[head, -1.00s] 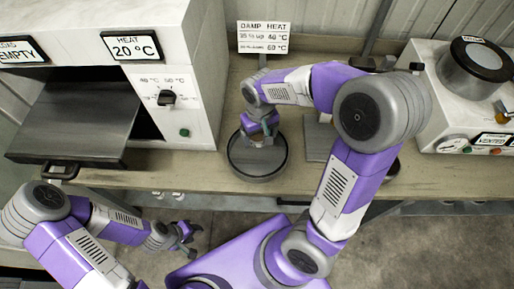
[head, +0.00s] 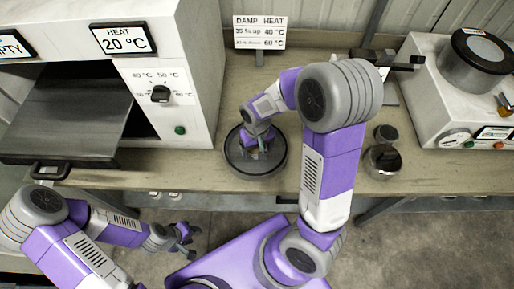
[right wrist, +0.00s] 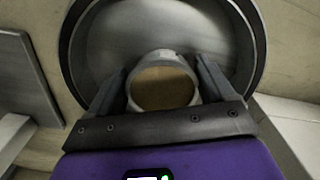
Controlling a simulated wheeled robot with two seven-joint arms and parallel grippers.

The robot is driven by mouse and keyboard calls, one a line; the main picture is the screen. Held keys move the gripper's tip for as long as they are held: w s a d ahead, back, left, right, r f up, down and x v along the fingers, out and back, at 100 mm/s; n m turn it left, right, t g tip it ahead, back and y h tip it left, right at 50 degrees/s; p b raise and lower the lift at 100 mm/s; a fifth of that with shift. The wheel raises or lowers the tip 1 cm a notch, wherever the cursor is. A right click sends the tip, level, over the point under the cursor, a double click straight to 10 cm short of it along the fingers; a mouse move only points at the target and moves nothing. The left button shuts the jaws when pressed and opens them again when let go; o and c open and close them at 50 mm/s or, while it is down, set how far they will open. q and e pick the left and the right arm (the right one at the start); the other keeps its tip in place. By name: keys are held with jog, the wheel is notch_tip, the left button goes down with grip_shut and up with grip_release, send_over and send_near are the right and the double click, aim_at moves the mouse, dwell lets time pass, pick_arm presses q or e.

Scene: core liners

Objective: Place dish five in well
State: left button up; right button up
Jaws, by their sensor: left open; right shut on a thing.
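A small dish (right wrist: 163,85) with a pale grey rim and a tan-brown inside is in my right gripper (right wrist: 163,88), one finger on each side. Its number is not readable. It is over a round dark-grey basin (right wrist: 75,58), the well-like thing here, which stands on the bench and also shows in the head view (head: 255,174). I cannot tell if the dish touches the basin floor. In the head view my right gripper (head: 255,148) is inside the basin's outline, partly hidden by the wrist. My left gripper (head: 190,236) is open and empty, low in front of the bench.
A white oven (head: 165,70) with its front open and a dark flat tray (head: 65,115) is at left. Metal cups (head: 383,161) stand right of my right arm. A white machine (head: 440,105) is at far right. A sign (head: 260,32) stands behind the basin.

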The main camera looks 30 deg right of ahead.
jog(key=shift+f, duration=0.15)
jog(key=o, duration=1.1)
notch_tip(320, 180, up, 12)
jog(key=p, duration=0.3)
jog(key=shift+r, duration=0.25)
